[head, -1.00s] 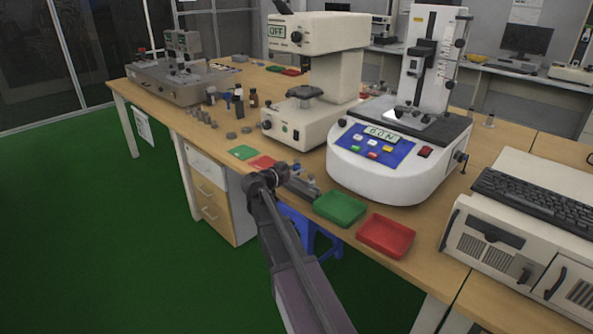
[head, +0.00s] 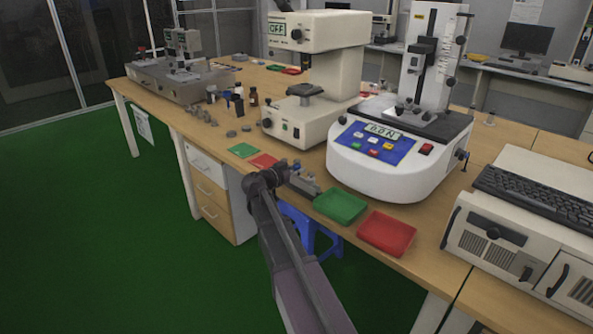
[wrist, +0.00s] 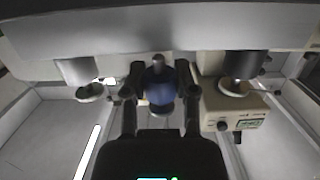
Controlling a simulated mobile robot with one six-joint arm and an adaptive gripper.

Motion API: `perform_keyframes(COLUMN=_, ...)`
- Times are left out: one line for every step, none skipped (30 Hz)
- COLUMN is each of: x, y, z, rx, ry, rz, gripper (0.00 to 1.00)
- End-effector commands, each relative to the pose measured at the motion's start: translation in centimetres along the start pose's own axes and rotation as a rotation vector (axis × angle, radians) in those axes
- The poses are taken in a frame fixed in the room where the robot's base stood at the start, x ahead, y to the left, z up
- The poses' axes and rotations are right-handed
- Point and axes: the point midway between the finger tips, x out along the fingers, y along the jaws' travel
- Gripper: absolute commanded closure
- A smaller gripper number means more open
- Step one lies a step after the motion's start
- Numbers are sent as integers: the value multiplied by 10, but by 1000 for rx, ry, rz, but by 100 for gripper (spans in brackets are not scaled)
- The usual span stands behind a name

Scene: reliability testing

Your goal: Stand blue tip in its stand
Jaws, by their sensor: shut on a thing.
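In the wrist view my gripper (wrist: 160,80) has one dark finger on each side of the blue tip (wrist: 159,93). It is shut on the tip, which has a round blue body and a dark stub at its upper end in the picture. In the head view my gripper (head: 282,171) is small and dark, at the front edge of the bench. The blue tip cannot be made out there. A grey block with small metal pieces on it (head: 304,183) lies just right of my gripper. It may be the stand, but its seats are too small to tell.
A green tray (head: 341,207) and a red tray (head: 387,233) lie right of my gripper. A white tester (head: 385,185) and a machine reading OFF (head: 296,130) stand behind. Flat green (head: 242,150) and red (head: 263,161) pieces lie left. Green floor is open at left.

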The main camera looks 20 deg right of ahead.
Motion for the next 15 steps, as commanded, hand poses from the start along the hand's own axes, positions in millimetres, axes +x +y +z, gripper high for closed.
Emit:
perform_keyframes(x=0, y=0, z=2, rx=0, ry=0, rz=0, gripper=100)
perform_keyframes(x=1, y=0, z=3, rx=0, ry=0, rz=0, gripper=100)
perform_keyframes(x=1, y=0, z=4, rx=0, ry=0, rz=0, gripper=100)
perform_keyframes(x=1, y=0, z=4, rx=0, ry=0, rz=0, gripper=100)
perform_keyframes(x=1, y=0, z=4, rx=0, ry=0, rz=0, gripper=100)
perform_keyframes(x=1, y=0, z=5, rx=0, ry=0, rz=0, gripper=100)
perform_keyframes(x=1, y=0, z=5, rx=0, ry=0, rz=0, gripper=100)
perform_keyframes(x=1, y=0, z=5, rx=0, ry=0, rz=0, gripper=100)
perform_keyframes(x=1, y=0, z=6, rx=0, ry=0, rz=0, gripper=100)
perform_keyframes(x=1, y=0, z=6, rx=0, ry=0, rz=0, gripper=100)
perform_keyframes(x=1, y=0, z=6, rx=0, ry=0, rz=0, gripper=100)
perform_keyframes(x=1, y=0, z=5, rx=0, ry=0, rz=0, gripper=100)
perform_keyframes(x=1, y=0, z=5, rx=0, ry=0, rz=0, gripper=100)
perform_keyframes(x=1, y=0, z=5, rx=0, ry=0, rz=0, gripper=100)
perform_keyframes(x=1, y=0, z=5, rx=0, ry=0, rz=0, gripper=100)
